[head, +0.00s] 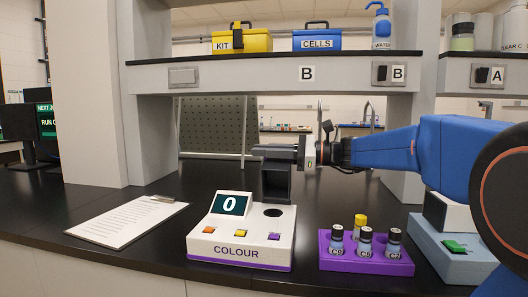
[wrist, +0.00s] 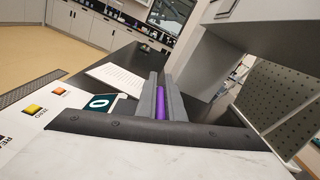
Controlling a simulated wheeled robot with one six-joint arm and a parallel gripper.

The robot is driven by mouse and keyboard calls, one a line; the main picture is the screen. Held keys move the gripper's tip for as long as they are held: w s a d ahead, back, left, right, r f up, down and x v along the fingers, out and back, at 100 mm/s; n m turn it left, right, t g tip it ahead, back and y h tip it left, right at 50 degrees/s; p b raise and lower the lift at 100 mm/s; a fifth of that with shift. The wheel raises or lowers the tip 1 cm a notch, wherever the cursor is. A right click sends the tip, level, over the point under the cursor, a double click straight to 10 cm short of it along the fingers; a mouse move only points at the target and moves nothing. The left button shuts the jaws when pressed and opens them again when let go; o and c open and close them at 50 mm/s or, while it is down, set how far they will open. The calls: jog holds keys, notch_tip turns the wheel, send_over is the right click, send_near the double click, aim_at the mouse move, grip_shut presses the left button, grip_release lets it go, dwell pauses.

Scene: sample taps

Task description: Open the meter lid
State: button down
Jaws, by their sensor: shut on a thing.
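The white colour meter (head: 240,238) stands on the bench, its screen showing 0. Its round dark well (head: 273,212) shows uncovered on top. Behind the well a dark grey panel, which looks like the meter lid (head: 276,184), stands upright. My gripper (head: 262,151) is level at the panel's top edge, pointing left. In the wrist view my gripper (wrist: 159,84) is shut on a purple bar (wrist: 160,104), seemingly the lid's handle. The bar is hidden in the head view, so I cannot see how it joins the panel.
A purple rack (head: 340,263) with several small vials stands right of the meter, and a light blue box (head: 450,262) farther right. A clipboard (head: 128,218) lies to the left. A shelf (head: 250,77) crosses above, behind my arm.

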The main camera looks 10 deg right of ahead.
jog(key=c, duration=1.9)
grip_release()
jog(key=shift+d, duration=0.1)
jog(key=v, duration=1.7)
jog(key=shift+d, duration=0.15)
jog(key=shift+f, duration=0.1)
